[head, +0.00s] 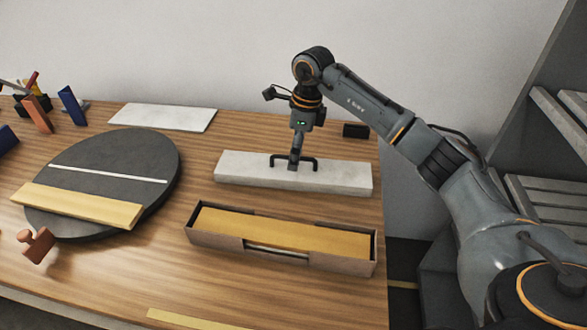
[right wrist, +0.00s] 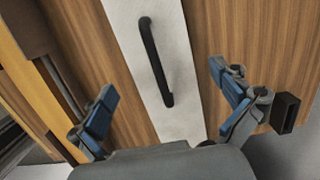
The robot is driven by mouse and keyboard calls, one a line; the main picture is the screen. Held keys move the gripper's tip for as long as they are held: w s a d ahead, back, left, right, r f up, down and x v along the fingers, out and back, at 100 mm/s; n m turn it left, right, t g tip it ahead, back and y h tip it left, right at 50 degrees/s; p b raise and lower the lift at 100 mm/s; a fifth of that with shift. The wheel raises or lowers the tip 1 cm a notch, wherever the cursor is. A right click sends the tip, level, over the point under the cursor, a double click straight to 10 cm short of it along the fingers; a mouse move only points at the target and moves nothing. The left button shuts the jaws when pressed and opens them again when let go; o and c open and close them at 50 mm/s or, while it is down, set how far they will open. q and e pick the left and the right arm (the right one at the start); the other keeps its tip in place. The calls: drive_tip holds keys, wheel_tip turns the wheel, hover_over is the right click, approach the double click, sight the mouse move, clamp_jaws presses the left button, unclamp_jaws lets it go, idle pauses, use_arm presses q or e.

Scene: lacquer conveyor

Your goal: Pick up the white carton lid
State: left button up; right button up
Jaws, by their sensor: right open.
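The white carton lid (head: 343,180) is a long, pale slab lying flat on the wooden table behind an open carton. A black bar handle (head: 308,160) stands on its top. My right gripper (head: 294,161) points down over the middle of the lid, at the handle. In the right wrist view the lid (right wrist: 181,42) runs between my two blue-padded fingers (right wrist: 162,82), which are spread wide. The handle (right wrist: 154,62) lies in the gap between them, and no finger visibly touches it. My left gripper is out of view.
The open carton (head: 215,235) holds a yellow-brown block in front of the lid. A round dark board (head: 120,160) with a wooden plank (head: 80,206) is at left. A white sheet (head: 163,117) lies behind. A small black block (head: 355,130) stands at back right.

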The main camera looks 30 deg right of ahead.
sight(314, 175)
drive_tip(key=f, duration=0.4)
drive_tip(key=shift+a+f+p, duration=0.2)
drive_tip(key=shift+f+p, duration=0.1)
drive_tip(key=shift+f, duration=0.1)
drive_tip(key=c, duration=1)
drive_tip(key=shift+r, duration=0.1)
